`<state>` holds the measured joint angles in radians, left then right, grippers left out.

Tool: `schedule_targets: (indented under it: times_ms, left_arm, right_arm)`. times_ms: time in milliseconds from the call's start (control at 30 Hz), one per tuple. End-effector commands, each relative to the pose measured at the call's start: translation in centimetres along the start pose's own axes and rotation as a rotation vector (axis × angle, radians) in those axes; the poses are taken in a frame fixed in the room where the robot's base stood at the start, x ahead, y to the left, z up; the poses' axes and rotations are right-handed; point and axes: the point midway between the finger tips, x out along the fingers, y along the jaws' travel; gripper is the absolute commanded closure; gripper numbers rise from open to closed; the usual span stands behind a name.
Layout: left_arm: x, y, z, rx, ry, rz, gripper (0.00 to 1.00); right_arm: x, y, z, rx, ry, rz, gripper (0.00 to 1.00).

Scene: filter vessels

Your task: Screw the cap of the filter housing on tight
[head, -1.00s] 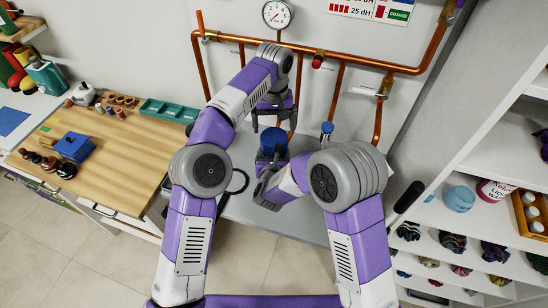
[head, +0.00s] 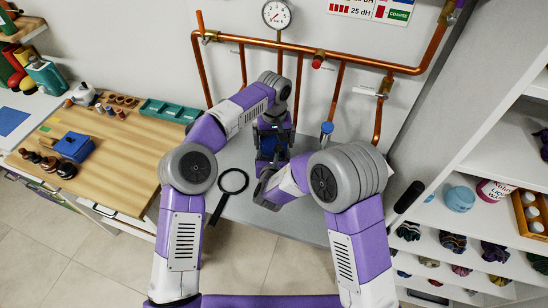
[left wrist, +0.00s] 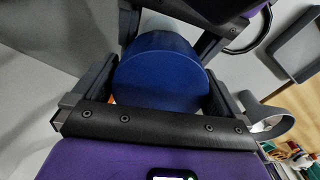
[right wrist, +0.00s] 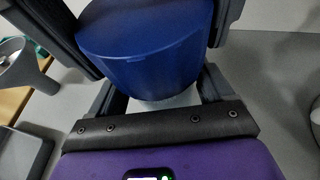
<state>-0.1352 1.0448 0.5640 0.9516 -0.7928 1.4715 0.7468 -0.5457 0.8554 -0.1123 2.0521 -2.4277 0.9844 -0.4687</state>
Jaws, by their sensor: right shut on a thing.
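The filter housing's blue cap (head: 268,146) is in the middle of the head view, partly hidden by my left gripper. The left wrist view shows the cap (left wrist: 160,72) from above, round and smooth. My left gripper (head: 272,133) is over it from behind, its fingers on either side of the cap and open. In the right wrist view the cap (right wrist: 145,50) sits on top of the pale housing body (right wrist: 172,98). My right gripper (head: 266,190) is shut on that body, below the cap. Most of the body is hidden, and the thread cannot be seen.
A black ring with a handle (head: 233,181) lies on the grey bench left of the housing. Copper pipes (head: 340,63) and a pressure gauge (head: 277,13) are on the wall behind. A wooden worktop (head: 105,150) stands left, shelves (head: 478,205) right.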

Motion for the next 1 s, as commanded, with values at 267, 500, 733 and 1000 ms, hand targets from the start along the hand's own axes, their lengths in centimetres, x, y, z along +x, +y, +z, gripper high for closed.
schedule_targets:
  times_ms: [267,500,733,1000]
  left_arm:
    - [-0.02,-0.02,-0.01,0.000,0.000,0.000,0.43]
    - [-0.02,-0.07,-0.02,0.135,0.001,-0.002,0.46]
    - [-0.03,-0.09,-0.03,0.282,0.000,-0.002,0.46]
    - [-0.04,-0.10,-0.04,0.282,0.001,-0.001,0.03]
  right_arm:
    - [-0.01,-0.02,-0.05,0.000,0.001,0.000,1.00]
    - [-0.01,-0.02,-0.05,0.000,0.001,0.000,1.00]
    - [-0.01,-0.03,-0.05,0.000,0.001,0.000,1.00]
    - [0.00,-0.03,-0.05,0.000,0.001,-0.001,1.00]
